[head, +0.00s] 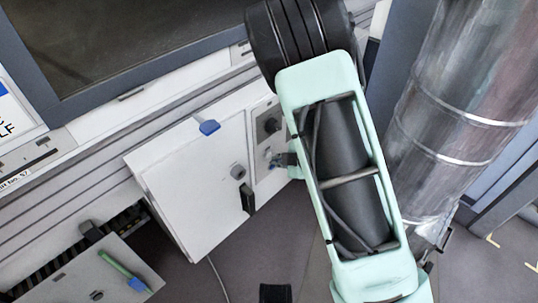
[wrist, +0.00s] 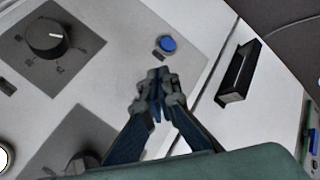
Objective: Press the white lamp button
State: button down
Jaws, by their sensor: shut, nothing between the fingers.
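A round white button with a dark rim (wrist: 4,158) is cut off by the left edge of the wrist view; it looks like the white lamp button. I cannot make it out in the head view. My gripper (wrist: 158,78) is shut and empty, its fingertips together in front of the light grey panel face. In the wrist view the tips are just below a round blue button (wrist: 167,44), well to the right of the white button. Whether they touch the panel cannot be told.
A black dial (wrist: 45,37) sits on a grey plate at upper left, and another dark knob (wrist: 80,163) below. A black handle (wrist: 240,72) is on the white cabinet door (head: 195,180). A large metal duct (head: 460,110) stands right of my arm.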

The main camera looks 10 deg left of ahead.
jog(key=shift+w+a, duration=0.1)
dwell(0.3)
jog(key=shift+w+a, duration=0.2)
jog(key=shift+a, duration=0.05)
jog(key=shift+w+a, duration=0.25)
jog(key=shift+a, duration=0.1)
dwell(0.9)
jog(key=shift+s+d, duration=0.1)
jog(key=shift+d, duration=0.05)
jog(key=shift+s+d, duration=0.45)
jog(key=shift+d, duration=0.05)
jog(key=s+d, duration=0.1)
jog(key=d, duration=0.1)
jog(key=s+d+b, duration=0.1)
jog(key=s+d, duration=0.1)
dwell(0.5)
